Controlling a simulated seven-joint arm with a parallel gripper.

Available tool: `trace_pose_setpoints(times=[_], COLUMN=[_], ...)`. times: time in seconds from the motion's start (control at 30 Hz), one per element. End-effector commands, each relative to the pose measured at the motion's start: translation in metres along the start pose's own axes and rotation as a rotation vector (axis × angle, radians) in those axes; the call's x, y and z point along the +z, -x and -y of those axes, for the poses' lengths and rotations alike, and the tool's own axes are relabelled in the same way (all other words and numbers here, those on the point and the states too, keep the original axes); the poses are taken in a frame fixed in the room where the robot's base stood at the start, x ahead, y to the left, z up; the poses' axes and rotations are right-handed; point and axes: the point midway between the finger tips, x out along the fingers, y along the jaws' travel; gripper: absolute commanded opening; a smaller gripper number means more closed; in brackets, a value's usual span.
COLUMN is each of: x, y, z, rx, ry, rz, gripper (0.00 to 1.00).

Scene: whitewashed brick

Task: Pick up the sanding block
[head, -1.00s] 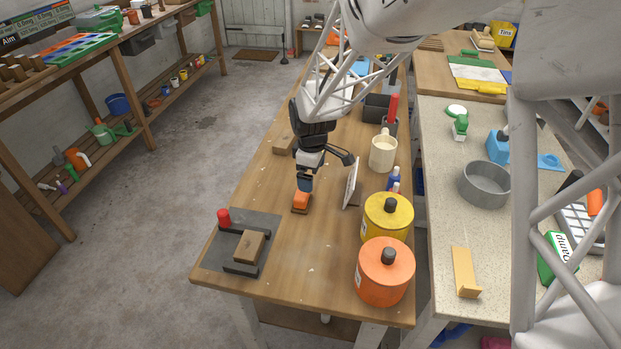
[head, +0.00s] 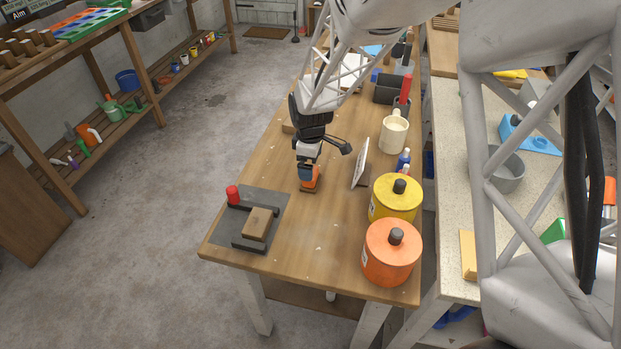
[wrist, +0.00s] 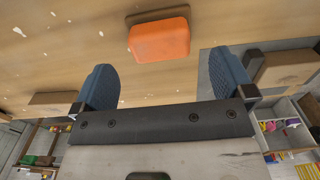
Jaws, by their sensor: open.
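The sanding block looks like an orange block (head: 313,183) with a brown underside, lying on the wooden bench below my gripper (head: 307,172). In the head view the blue fingertips partly cover it. In the wrist view the orange block (wrist: 159,40) lies ahead of the gap between the two blue finger pads, roughly centred. My gripper (wrist: 161,66) is open and empty, with a pad to each side and the block apart from both.
A grey plate (head: 222,228) with a wooden block (head: 258,223) and red knob lies front-left. An upright white panel (head: 360,163), yellow canister (head: 393,203), orange canister (head: 389,259) and cream mug (head: 393,134) stand to the right. Bare bench lies in front of the orange block.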

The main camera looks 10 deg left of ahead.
Motion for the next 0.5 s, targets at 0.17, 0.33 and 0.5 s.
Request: trace_pose_setpoints(times=[0.17, 0.33, 0.5], x=[0.0, 0.0001, 0.0002], y=[-0.0035, -0.0035, -0.0082], z=[0.0, 0.0001, 0.0002], rx=[0.0, 0.0, -0.001], ry=[0.0, 0.0, 0.0], rz=[0.0, 0.0, 0.0], gripper=[1.0, 1.0, 1.0])
